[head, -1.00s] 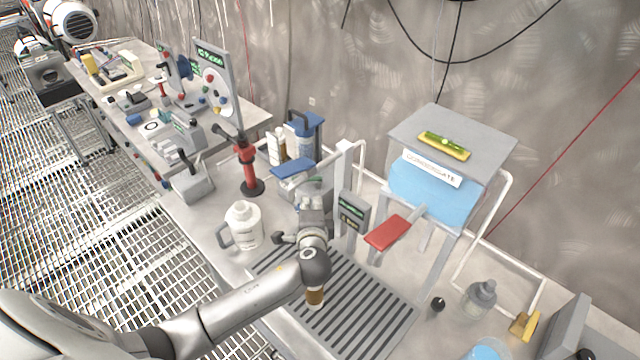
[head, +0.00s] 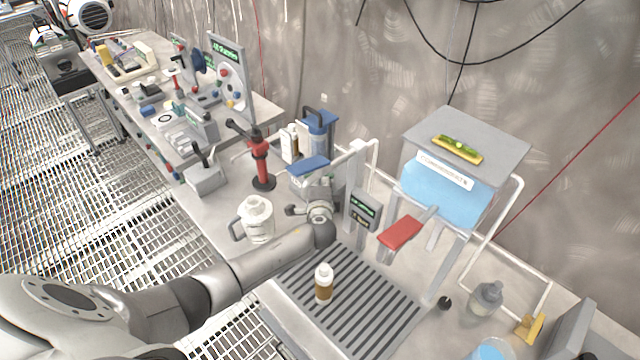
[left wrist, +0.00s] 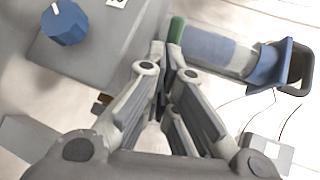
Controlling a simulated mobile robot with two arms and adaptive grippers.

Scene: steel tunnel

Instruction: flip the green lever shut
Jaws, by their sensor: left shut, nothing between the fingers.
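A small green piece (left wrist: 176,30), which looks like the end of the green lever, shows in the left wrist view just beyond my fingertips. I cannot tell whether it touches them. My left gripper (left wrist: 165,55) is shut with nothing between its fingers. In the head view my left gripper (head: 318,184) is at the back of the bench, below the blue paddle (head: 304,165) and left of the small display post. No green lever can be made out there; my arm and gripper may hide it. My right gripper is not in view.
A red paddle (head: 402,233) sticks out before the condensate tank (head: 445,190). A white jug (head: 256,220) stands left of my wrist. A brown-and-white bottle (head: 323,284) stands on the slatted grate (head: 375,315). A blue-topped container (head: 318,130) stands behind.

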